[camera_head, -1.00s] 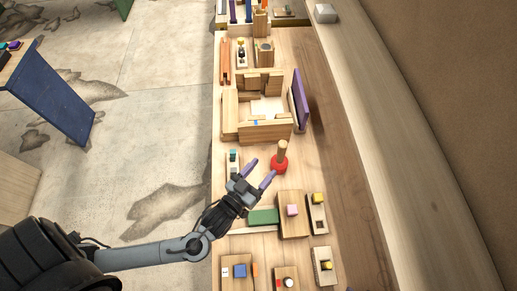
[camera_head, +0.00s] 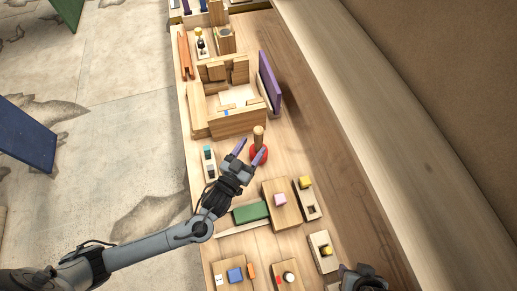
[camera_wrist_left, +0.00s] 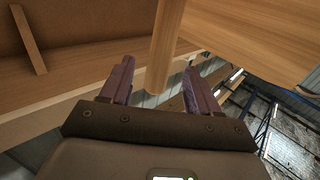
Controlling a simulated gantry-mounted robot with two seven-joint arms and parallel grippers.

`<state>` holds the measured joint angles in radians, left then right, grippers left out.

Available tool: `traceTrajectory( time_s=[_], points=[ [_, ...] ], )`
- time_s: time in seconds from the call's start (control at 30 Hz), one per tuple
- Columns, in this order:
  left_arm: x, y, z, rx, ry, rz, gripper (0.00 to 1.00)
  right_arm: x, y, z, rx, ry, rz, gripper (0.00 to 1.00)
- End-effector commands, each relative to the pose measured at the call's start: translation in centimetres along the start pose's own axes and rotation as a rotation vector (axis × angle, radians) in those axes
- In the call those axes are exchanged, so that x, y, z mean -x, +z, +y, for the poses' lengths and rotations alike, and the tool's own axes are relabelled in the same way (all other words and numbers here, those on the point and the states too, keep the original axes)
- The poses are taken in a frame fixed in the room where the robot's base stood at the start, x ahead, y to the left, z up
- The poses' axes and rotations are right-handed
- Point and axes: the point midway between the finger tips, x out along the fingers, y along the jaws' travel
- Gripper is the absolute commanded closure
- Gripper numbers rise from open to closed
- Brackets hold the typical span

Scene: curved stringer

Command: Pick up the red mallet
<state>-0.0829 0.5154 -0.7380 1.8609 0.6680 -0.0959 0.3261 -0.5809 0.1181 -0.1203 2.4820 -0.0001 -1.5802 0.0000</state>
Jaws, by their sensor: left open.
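The red mallet stands upright on the wooden bench, its red head (camera_head: 259,154) down and its wooden handle (camera_head: 258,134) pointing up. My left gripper (camera_head: 250,150) is open, with its purple fingers reaching to the mallet from the near left. In the head view the fingers overlap part of the red head. In the left wrist view the two fingers (camera_wrist_left: 155,85) are apart, and a round wooden bar (camera_wrist_left: 164,45), apparently the mallet handle, shows between them. I cannot tell whether a finger touches it.
A walled wooden box (camera_head: 238,122) with a purple panel (camera_head: 269,82) stands behind the mallet. A dark part, apparently of my right arm, shows at the bottom edge.

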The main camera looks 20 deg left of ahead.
Motion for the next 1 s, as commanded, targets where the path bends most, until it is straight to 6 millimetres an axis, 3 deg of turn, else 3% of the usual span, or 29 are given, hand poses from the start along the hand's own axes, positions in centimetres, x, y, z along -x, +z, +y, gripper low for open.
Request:
traceTrajectory(
  time_s=[0.17, 0.5, 0.8, 1.0],
  points=[
    [-1.0, -0.1, 0.0, -0.001, 0.000, 0.002, 0.39, 0.0, 0.0, 0.2, 0.007, 0.006, -0.001, 0.57],
    [-4.8, -0.1, 0.0, -0.001, 0.000, 0.001, 0.39, 0.0, 0.0, 0.2, 0.006, 0.006, -0.001, 0.57],
    [-5.1, 0.0, 0.0, 0.000, 0.000, -0.001, 0.39, 0.0, 0.0, 0.0, -0.001, 0.000, -0.001, 0.57],
    [-5.1, 0.0, 0.0, 0.000, 0.000, 0.000, 0.68, 0.0, 0.0, -0.1, -0.003, -0.002, 0.000, 0.57]
  ],
)
